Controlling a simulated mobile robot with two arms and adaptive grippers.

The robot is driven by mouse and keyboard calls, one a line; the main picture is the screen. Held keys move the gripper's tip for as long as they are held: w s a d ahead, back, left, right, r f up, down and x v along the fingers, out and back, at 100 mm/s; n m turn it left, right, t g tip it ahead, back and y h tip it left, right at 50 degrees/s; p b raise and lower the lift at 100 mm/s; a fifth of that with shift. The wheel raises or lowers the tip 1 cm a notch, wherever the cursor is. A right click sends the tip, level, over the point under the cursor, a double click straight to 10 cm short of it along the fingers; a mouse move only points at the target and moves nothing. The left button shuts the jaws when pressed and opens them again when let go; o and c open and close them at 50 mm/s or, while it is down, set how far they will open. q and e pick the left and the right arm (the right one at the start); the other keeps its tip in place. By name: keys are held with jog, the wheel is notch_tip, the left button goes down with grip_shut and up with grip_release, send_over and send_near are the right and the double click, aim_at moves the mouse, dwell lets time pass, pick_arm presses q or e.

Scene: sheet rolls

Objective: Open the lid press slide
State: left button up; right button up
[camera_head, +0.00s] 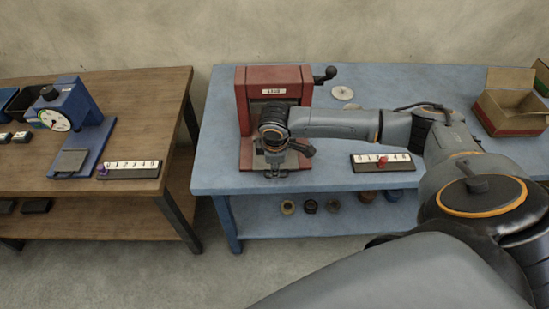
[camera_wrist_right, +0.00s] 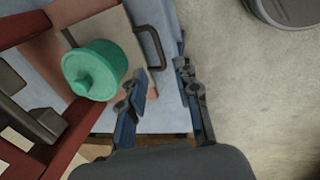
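The red lid press (camera_head: 240,100) stands on the blue table, with a white label on its front and a black-knobbed crank at its upper right. In the right wrist view a pale slide plate (camera_wrist_right: 132,48) carries a green lidded pot (camera_wrist_right: 95,68). A dark bar handle (camera_wrist_right: 153,46) is at the plate's edge. My right gripper (camera_head: 277,168) is in front of the press and hides part of it. In the wrist view my right gripper (camera_wrist_right: 160,82) is open and empty, with the handle just beyond its fingertips. My left gripper is not in view.
A number strip with a red peg (camera_head: 383,163) and a pale disc (camera_head: 342,93) lie on the blue table. An open cardboard box (camera_head: 507,105) stands at right. A brown table (camera_head: 140,100) with a blue dial press (camera_head: 80,115) is at left, across a gap.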

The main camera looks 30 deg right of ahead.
notch_tip(320, 180, up, 6)
jog(key=s, duration=0.1)
jog(key=shift+a, duration=0.3)
